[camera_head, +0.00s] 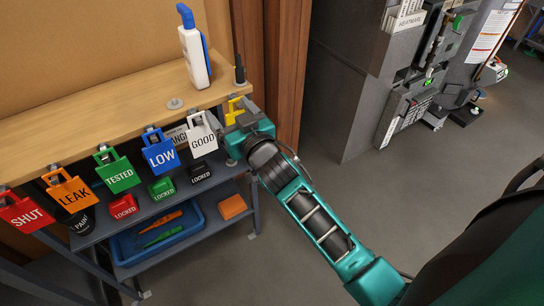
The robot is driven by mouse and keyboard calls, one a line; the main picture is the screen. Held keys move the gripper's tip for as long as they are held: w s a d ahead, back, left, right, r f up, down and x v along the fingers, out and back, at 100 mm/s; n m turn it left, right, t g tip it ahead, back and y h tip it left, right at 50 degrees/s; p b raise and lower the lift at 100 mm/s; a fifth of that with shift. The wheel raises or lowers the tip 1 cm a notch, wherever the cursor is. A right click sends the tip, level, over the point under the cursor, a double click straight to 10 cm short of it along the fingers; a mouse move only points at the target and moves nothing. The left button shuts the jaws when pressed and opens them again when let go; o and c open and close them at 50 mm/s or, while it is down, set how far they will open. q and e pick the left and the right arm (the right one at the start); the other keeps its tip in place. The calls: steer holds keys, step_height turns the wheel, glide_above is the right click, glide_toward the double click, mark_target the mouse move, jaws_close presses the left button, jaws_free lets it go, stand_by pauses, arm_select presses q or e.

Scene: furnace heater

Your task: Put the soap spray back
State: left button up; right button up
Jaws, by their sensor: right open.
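The soap spray (193,55), a white bottle with blue parts at its top and back, stands upright on the wooden bench top (95,112), near the right end. My right gripper (238,112) is at the bench's right front corner, below and to the right of the bottle and apart from it. It is open; its fingertips are hard to make out against the yellow piece (233,108) beside them. I cannot tell whether it touches that piece. My left gripper is not in view.
Coloured tags, such as the white GOOD tag (202,137) and blue LOW tag (160,154), hang along the bench's front edge. A blue tray (126,247) is on the shelf below. A grey machine (362,75) stands to the right, with open floor before it.

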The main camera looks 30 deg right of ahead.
steer(key=s+f+n+g+y, duration=0.1)
steer(key=s+f+g, duration=0.6)
steer(key=s+f, duration=1.2)
steer(key=s, duration=0.3)
steer(key=shift+n, duration=0.4)
steer(key=shift+a, duration=0.1)
